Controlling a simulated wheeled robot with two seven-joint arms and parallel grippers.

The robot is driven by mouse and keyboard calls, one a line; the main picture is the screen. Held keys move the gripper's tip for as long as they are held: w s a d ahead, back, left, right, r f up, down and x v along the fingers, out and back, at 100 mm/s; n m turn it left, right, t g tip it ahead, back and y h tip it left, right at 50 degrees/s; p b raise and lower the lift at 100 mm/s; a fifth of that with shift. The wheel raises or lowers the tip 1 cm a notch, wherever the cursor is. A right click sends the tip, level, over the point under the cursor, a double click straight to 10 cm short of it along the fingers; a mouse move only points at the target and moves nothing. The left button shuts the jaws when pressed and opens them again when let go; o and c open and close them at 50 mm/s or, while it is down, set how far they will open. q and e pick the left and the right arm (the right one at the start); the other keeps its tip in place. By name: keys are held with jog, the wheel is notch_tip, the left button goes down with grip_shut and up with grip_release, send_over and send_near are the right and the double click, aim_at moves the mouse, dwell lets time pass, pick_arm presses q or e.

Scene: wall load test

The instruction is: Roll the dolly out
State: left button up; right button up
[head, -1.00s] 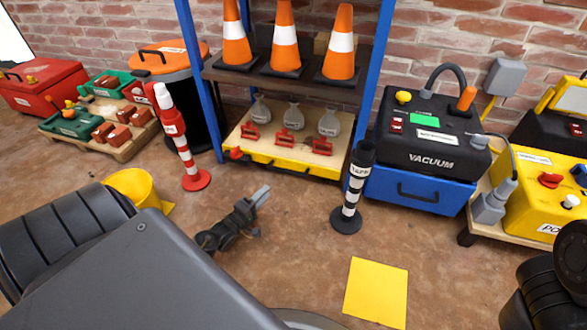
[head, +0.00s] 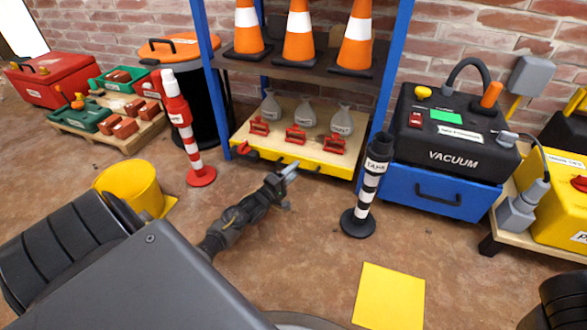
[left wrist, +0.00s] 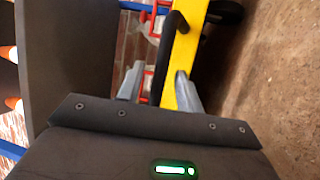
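The dolly is a low platform with a wooden top and a yellow front edge (head: 328,171), standing under the blue rack. My left gripper (head: 289,171) is just in front of the yellow edge. In the left wrist view its two fingers (left wrist: 157,90) are apart, with the yellow front (left wrist: 183,60) and black handle (left wrist: 174,24) beyond them. I cannot tell whether they touch. My right gripper is out of view.
A red-and-white post (head: 190,140) stands left of the dolly and a black-and-white post (head: 366,190) in front at its right. A yellow floor square (head: 390,296) lies on clear floor. The vacuum (head: 450,135) is at right.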

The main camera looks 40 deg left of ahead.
pick_arm(q)
jog(key=shift+w+r, duration=0.1)
jog(key=shift+w, duration=0.55)
